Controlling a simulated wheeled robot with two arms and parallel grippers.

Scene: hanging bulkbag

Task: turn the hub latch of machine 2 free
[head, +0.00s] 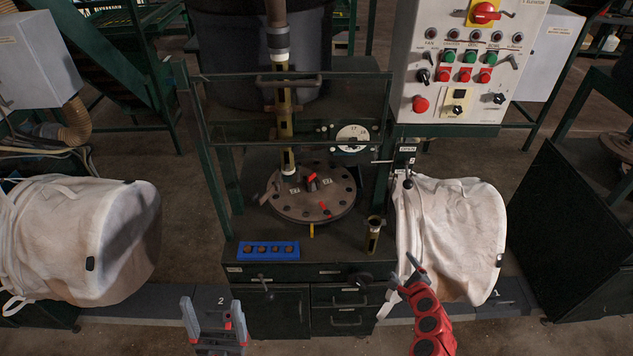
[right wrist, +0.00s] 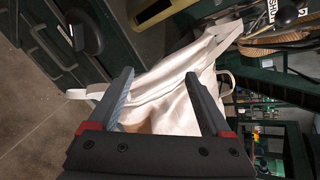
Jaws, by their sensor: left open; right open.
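A round dark plate with bolts around its rim (head: 290,208) lies on the middle cabinet. It carries a small red lever (head: 312,178) near its centre and another red piece (head: 325,209) near its front. A yellow tab (head: 311,231) sits at its front edge. I cannot tell which part is the hub latch. My left gripper (head: 212,304) is open and empty, low in front of the cabinet. My right gripper (head: 406,271) is open in front of the right white bag (head: 455,235). In the right wrist view its fingers (right wrist: 162,90) frame the white bag without visibly gripping it.
A blue tray (head: 232,250) with round pieces and a dark cup (head: 375,236) stand on the cabinet's front edge. A control panel (head: 465,60) rises at right. Another white bag (head: 90,240) is at left. Floor strips are marked 2 (head: 205,300) and 1 (head: 510,293).

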